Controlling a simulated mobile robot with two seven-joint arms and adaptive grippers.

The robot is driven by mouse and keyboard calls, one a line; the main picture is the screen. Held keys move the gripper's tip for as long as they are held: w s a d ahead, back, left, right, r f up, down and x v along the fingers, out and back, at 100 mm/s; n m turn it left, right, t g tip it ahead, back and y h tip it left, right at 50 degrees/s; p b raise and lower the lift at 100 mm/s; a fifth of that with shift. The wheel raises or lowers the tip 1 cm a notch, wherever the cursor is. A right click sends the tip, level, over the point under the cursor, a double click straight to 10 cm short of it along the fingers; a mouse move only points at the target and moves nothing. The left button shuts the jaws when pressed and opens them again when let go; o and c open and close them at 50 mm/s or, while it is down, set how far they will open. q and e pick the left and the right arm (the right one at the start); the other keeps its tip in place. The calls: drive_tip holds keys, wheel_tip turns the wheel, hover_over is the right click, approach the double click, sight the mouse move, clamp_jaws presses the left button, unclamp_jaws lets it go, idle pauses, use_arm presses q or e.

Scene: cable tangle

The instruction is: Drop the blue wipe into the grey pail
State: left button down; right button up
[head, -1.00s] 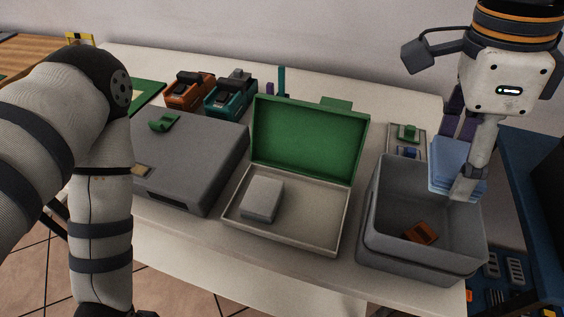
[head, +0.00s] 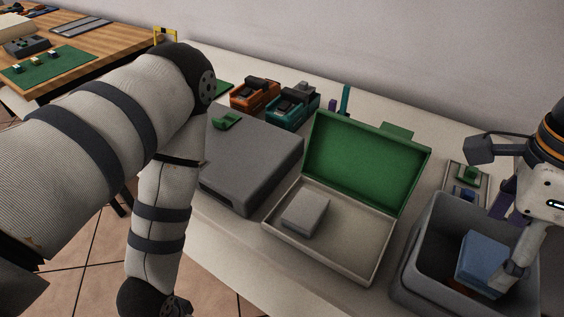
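The blue wipe (head: 480,262) is a light blue folded pad within the mouth of the grey pail (head: 424,254) at the lower right. My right gripper (head: 503,268) reaches down over the pail from the right and is shut on the wipe. One fingertip lies against the wipe's near right side; the far finger is mostly hidden. The wipe hides most of the pail's floor, so I cannot tell whether it touches the bottom. My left arm crosses the left side; its gripper is out of view.
An open case with a green lid (head: 364,160) holds a pale grey block (head: 305,214). A grey box (head: 247,165) stands left of it. Orange (head: 255,95) and teal (head: 292,107) devices sit behind. A small tray (head: 467,184) lies behind the pail.

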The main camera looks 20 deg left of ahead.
drive_tip(key=shift+r, duration=0.1)
wheel_tip(320, 180, up, 12)
drive_tip(key=a, duration=0.1)
drive_tip(key=shift+w+a, duration=0.25)
drive_tip(key=shift+a, duration=0.1)
drive_tip(key=shift+f, duration=0.2)
